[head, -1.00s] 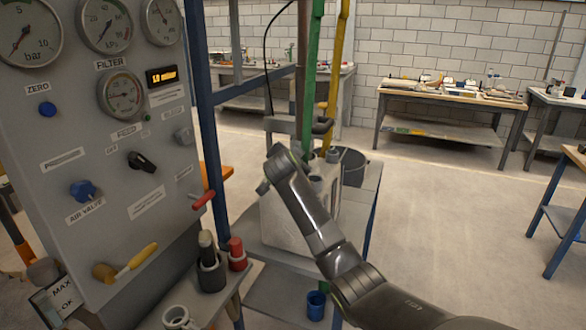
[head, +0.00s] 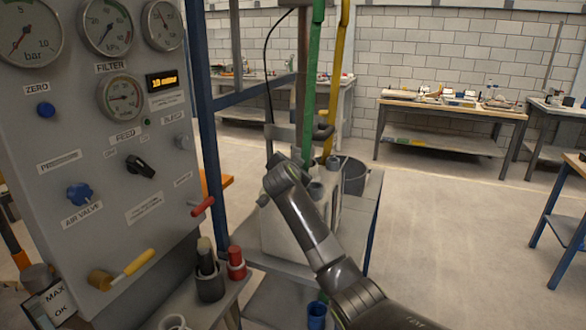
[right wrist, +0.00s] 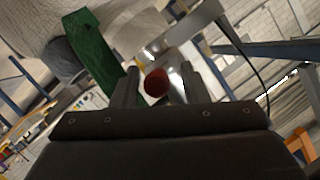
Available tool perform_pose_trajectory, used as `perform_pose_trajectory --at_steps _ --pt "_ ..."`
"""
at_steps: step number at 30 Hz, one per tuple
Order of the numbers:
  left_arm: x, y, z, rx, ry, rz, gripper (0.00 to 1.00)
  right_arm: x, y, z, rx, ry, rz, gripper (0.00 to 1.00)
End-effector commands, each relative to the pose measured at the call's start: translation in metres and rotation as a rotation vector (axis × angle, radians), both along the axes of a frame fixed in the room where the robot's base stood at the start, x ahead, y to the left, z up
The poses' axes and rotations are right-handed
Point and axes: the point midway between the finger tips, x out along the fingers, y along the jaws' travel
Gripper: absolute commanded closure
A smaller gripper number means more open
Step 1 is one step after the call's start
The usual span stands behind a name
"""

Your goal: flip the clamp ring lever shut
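My right arm comes in from the lower right in the head view and ends in front of a pale tank (head: 285,232) with a green hose (head: 309,90) above it; its fingers cannot be made out there. In the right wrist view my right gripper (right wrist: 160,86) has its two fingers apart. A dark red rounded end (right wrist: 156,82) shows between or just beyond the fingers; contact cannot be told. It may be the clamp ring lever's tip, but the ring itself is not clear. The green hose (right wrist: 94,50) runs close by on the left. My left gripper is not in view.
A grey gauge panel (head: 95,160) stands at the left, with a red-handled lever (head: 203,206) and a yellow handle (head: 138,263). A blue post (head: 208,130) stands beside it. A yellow hose (head: 336,80) hangs behind my arm. Open floor (head: 450,230) lies at the right.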

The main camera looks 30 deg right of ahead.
Motion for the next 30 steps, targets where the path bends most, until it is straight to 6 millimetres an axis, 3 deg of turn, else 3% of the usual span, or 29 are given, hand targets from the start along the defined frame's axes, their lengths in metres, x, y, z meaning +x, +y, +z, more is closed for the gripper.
perform_pose_trajectory --at_steps 14,30 --pt "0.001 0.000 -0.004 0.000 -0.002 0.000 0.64 -0.012 0.009 0.001 0.002 0.001 0.000 0.59" --pt "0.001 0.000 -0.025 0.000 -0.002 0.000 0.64 -0.084 0.060 0.026 0.004 -0.002 0.003 0.59"
